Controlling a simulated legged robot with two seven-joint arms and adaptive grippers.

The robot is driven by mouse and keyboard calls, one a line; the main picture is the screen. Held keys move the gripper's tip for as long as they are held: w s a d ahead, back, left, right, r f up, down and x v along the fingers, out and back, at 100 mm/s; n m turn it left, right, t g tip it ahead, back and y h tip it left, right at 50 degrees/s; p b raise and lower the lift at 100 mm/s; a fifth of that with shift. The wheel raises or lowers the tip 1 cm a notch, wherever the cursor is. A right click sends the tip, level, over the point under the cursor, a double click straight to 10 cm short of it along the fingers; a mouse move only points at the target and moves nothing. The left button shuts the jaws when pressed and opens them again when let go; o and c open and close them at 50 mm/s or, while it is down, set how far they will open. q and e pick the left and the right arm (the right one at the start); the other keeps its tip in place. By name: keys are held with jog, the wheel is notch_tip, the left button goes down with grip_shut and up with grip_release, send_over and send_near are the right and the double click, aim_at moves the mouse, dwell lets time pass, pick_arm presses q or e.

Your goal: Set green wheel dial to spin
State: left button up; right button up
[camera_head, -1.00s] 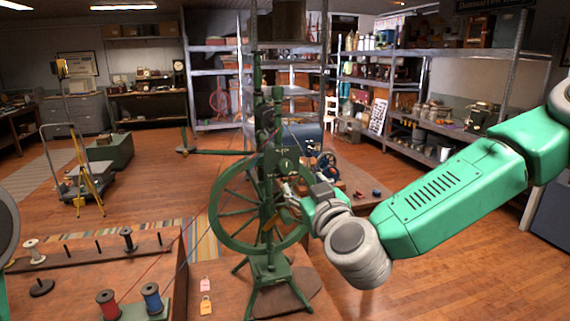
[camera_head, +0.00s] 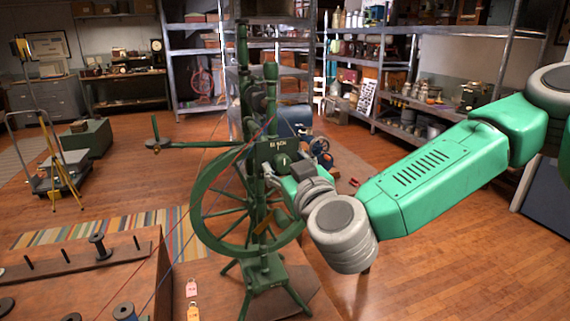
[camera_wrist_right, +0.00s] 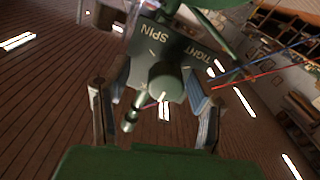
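The green spinning wheel (camera_head: 205,222) stands upright in the head view. Its green dial (camera_head: 282,161) is a small round knob on a plate near the top of the wheel. In the right wrist view, the dial (camera_wrist_right: 166,82) sits below a plate lettered SPIN on the left and TIGHT on the right. I cannot tell which word it is set to. My right gripper (camera_head: 290,172) is at the dial. Its fingers are spread on both sides of the dial, with gaps visible in the right wrist view (camera_wrist_right: 158,98). My left gripper is not in view.
A wooden table (camera_head: 90,295) with spools and pegs is at the lower left. Pink and yellow tags (camera_head: 192,300) lie by the wheel's foot. Red and blue threads cross left of the wheel. Metal shelves (camera_head: 430,65) line the back right. Open floor lies at the right.

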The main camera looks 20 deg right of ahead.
jog(key=shift+a, duration=0.4)
jog(key=c, duration=1.1)
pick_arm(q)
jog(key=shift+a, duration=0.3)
pick_arm(e)
jog(key=shift+c, duration=0.2)
